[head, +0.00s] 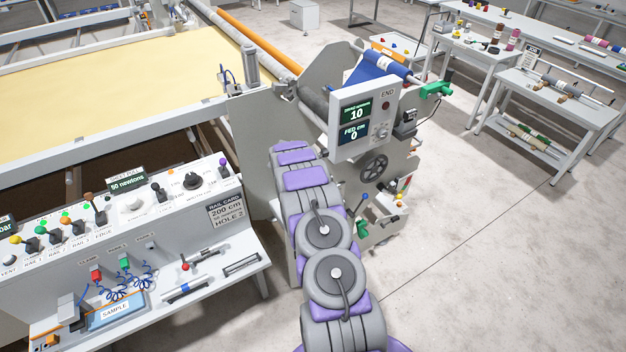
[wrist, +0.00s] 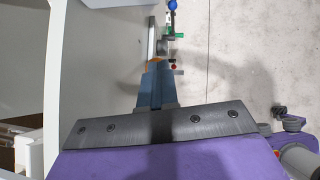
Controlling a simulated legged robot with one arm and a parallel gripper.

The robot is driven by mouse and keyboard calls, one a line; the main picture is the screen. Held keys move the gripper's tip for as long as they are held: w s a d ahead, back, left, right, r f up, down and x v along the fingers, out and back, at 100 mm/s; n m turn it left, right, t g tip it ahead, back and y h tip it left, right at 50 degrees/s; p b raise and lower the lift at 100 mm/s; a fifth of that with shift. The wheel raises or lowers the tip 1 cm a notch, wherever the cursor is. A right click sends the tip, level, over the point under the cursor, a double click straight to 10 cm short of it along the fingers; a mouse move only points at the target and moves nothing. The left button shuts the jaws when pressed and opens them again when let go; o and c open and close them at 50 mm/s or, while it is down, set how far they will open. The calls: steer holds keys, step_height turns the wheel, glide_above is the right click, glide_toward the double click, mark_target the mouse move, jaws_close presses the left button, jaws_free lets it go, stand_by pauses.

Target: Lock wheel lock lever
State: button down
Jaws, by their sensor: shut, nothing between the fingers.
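In the head view a dark handwheel (head: 373,166) sits on the grey end plate (head: 312,82) below a display box. Below it are a lever with a blue knob (head: 364,196) and a green handle (head: 361,229). I cannot tell for sure which part is the wheel lock lever. In the wrist view my gripper (wrist: 155,72) is shut and empty, pointing along the plate. Beyond its tips are a blue knob (wrist: 172,5) and small red and green parts (wrist: 176,69); contact cannot be told. My arm hides the gripper in the head view.
The display box (head: 363,118) juts out above the handwheel. A control console (head: 120,235) with several knobs stands at the left, beside the yellow fabric bed (head: 120,85). Worktables (head: 555,95) stand at the back right. The floor (head: 490,240) at right is clear.

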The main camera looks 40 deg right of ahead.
steer(key=shift+s+d+f, duration=0.2)
steer(key=shift+d, duration=0.45)
steer(key=shift+s+d+f, duration=0.2)
steer(key=shift+d, duration=0.45)
steer(key=shift+a, duration=0.1)
steer(key=shift+w+a+p, duration=0.1)
steer(key=shift+p, duration=0.2)
